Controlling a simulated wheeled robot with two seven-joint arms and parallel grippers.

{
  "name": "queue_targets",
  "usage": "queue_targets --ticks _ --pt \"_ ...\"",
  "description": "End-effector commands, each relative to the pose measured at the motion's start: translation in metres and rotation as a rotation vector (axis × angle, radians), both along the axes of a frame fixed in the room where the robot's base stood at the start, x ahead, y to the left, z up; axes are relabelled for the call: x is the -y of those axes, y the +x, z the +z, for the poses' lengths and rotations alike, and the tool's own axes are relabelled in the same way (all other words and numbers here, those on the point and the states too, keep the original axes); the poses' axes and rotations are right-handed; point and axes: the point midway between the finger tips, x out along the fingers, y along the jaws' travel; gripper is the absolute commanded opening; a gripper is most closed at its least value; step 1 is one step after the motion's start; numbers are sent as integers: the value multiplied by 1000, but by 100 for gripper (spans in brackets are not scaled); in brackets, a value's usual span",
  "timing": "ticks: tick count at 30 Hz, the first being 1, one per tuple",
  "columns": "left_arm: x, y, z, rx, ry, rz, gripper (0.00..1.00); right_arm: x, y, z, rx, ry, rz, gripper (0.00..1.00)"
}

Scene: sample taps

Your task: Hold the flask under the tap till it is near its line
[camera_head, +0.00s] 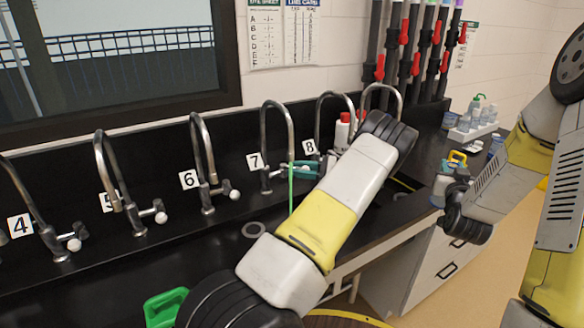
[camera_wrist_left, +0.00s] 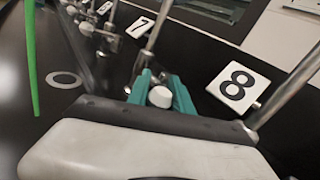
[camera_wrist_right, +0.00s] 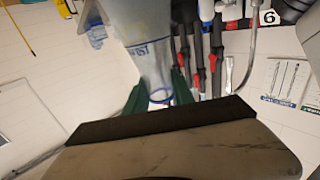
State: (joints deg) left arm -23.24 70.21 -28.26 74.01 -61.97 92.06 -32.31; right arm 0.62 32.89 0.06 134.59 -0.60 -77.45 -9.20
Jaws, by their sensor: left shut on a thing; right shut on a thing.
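My left gripper (camera_head: 306,170) is shut on the white knob (camera_wrist_left: 160,97) of a tap between the 7 and 8 labels. A green stream (camera_head: 291,192) falls from the spout of tap 7 (camera_head: 277,120); it also shows in the left wrist view (camera_wrist_left: 32,60). My right gripper (camera_wrist_right: 160,95) is shut on the neck of a clear, bluish flask (camera_wrist_right: 140,25) with blue markings. The flask is well to the right of the stream, not under it. No green liquid shows in it, and its fill line is not clear. In the head view my right wrist partly hides that gripper.
Taps labelled 4, 5 and 6 (camera_head: 201,160) stand to the left. A grey ring (camera_head: 254,230) lies on the black bench near the stream. Bottles (camera_head: 475,120) stand in a tray at the back right. A green object (camera_head: 164,307) is at the lower front.

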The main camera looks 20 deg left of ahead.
Motion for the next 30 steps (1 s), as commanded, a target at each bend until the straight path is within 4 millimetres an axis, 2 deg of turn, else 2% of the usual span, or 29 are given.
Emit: queue_targets --ticks 9,26,27,29,30 --pt "0 -6 -2 -6 0 142 0 0 0 0 0 0 0 0" --pt "1 -6 -2 -5 1 171 0 0 0 0 0 0 0 0" --pt "1 -6 -2 -5 0 171 36 0 0 0 0 0 0 0" --pt "1 -6 -2 -4 0 169 48 0 0 0 0 0 0 0" --pt "1 -5 -1 -3 0 168 48 0 0 0 0 0 0 0"
